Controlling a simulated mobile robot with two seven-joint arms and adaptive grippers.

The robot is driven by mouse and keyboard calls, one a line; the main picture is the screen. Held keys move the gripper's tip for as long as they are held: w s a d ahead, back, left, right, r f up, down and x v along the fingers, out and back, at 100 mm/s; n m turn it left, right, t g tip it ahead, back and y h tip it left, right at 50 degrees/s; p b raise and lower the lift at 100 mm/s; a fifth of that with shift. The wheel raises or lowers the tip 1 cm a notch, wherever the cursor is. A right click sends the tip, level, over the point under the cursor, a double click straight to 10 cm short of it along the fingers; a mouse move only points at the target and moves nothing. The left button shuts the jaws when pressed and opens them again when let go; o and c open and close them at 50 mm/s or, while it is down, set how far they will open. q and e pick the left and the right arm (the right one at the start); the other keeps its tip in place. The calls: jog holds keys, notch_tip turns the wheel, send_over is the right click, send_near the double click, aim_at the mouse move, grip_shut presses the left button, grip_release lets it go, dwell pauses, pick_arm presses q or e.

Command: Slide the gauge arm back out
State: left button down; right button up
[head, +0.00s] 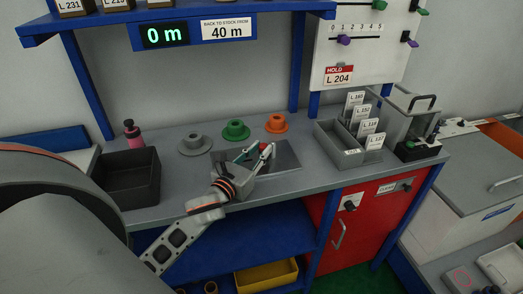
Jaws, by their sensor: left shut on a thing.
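My left gripper (261,152) reaches in from the left over a flat grey metal plate (286,160) on the bench. It is shut on a small part, which seems to be the gauge arm. The fingers mostly hide this part. A little teal and red shows around the fingers, but I cannot tell which of it belongs to the gauge arm. My right gripper is not in view.
Grey, green (236,130) and orange (276,123) flanged pieces stand behind the plate. A black open bin (130,180) is at left, with a pink bottle (132,133) behind it. A grey divided box (345,150) with label cards stands right. A display (164,35) reads 0 m.

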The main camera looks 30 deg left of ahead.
pick_arm(q)
jog(key=s+a, duration=0.2)
jog(key=s+a+p, duration=0.1)
jog(key=s+a, duration=0.1)
jog(key=s, duration=0.1)
jog(key=s+a, duration=0.2)
jog(key=shift+s+a, duration=0.3)
jog(key=shift+s, duration=0.1)
jog(key=shift+s+a, duration=0.2)
jog(key=shift+a, duration=0.05)
jog(key=c, duration=1.9)
grip_release()
jog(key=shift+o, duration=0.3)
jog(key=shift+s+a, duration=0.1)
jog(key=shift+s, duration=0.05)
jog(key=shift+s, duration=0.1)
